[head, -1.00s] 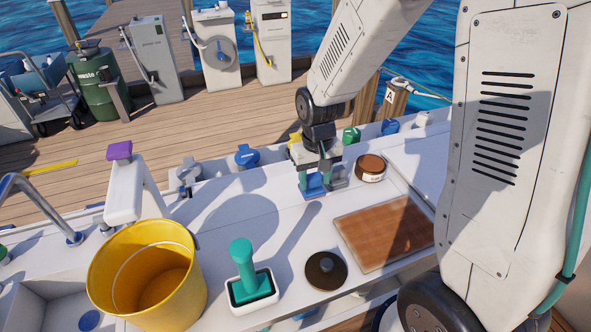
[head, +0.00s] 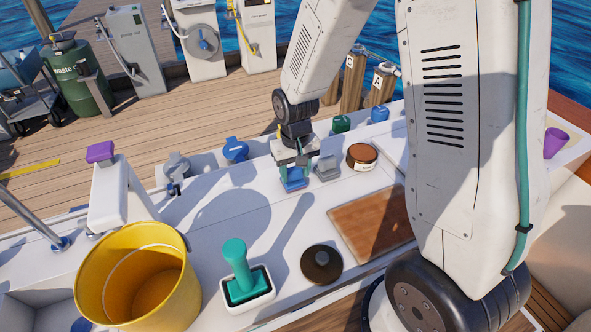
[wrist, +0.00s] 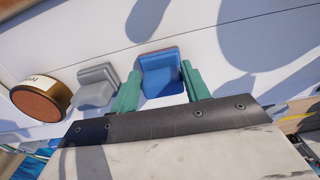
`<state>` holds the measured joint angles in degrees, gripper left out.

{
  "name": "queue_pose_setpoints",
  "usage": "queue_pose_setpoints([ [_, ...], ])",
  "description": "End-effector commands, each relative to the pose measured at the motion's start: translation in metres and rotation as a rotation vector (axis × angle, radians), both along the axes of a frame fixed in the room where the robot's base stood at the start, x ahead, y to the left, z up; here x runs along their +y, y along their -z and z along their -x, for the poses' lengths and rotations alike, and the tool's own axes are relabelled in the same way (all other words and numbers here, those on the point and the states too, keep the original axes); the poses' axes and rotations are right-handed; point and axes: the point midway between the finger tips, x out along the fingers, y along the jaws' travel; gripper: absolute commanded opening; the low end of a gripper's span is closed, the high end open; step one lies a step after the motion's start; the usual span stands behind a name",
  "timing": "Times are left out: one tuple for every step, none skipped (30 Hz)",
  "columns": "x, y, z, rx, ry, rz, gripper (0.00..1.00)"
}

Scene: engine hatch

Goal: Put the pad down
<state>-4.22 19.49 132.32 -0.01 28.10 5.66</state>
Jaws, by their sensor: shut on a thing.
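A blue pad (head: 293,183) is between the teal fingers of my gripper (head: 295,168), at the back part of the white counter (head: 225,185). In the wrist view, the blue pad (wrist: 160,76) shows between the two fingers of my gripper (wrist: 163,86), which is shut on it. The pad is at or just above the counter surface; I cannot tell whether it touches. A similar grey block (head: 327,168) stands just right of it, apart from it; it also shows in the wrist view (wrist: 96,86).
A brown-topped tin (head: 361,156) stands right of the grey block. A wooden board (head: 365,218), a dark round lid (head: 321,264), a teal-handled tool (head: 238,268) in a white tray and a yellow bucket (head: 140,285) are nearer. The counter left of the pad is clear.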

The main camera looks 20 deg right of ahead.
Motion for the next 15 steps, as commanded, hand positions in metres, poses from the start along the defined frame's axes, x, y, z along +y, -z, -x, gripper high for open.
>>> queue_pose_setpoints([
  [0.0, 0.001, 0.0, 0.001, 0.0, 0.0, 0.52],
  [0.0, 0.001, 0.0, 0.001, 0.0, 0.0, 0.6],
  [0.0, 0.001, 0.0, 0.001, 0.0, 0.0, 0.68],
  [0.0, 0.001, 0.0, 0.001, 0.0, 0.0, 0.68],
  [0.0, 0.001, 0.0, 0.001, 0.0, 0.0, 0.68],
  [0.0, 0.001, 0.0, 0.0, 0.0, 0.0, 0.68],
  [0.0, 0.001, 0.0, 0.001, 0.0, 0.0, 0.68],
  [0.0, 0.001, 0.0, 0.0, 0.0, 0.0, 0.68],
  [0.0, 0.001, 0.0, 0.0, 0.0, 0.0, 0.68],
  [0.0, 0.001, 0.0, 0.0, 0.0, 0.0, 0.68],
  [0.0, 0.0, 0.0, 0.0, 0.0, 0.0, 0.68],
  [0.0, -0.001, 0.0, -0.001, 0.0, 0.0, 0.68],
  [0.0, -0.003, 0.0, -0.001, 0.001, 0.0, 0.68],
  [0.0, -0.005, 0.0, -0.002, 0.001, 0.0, 0.68],
  [0.0, -0.009, -0.001, -0.003, 0.001, 0.0, 0.68],
])
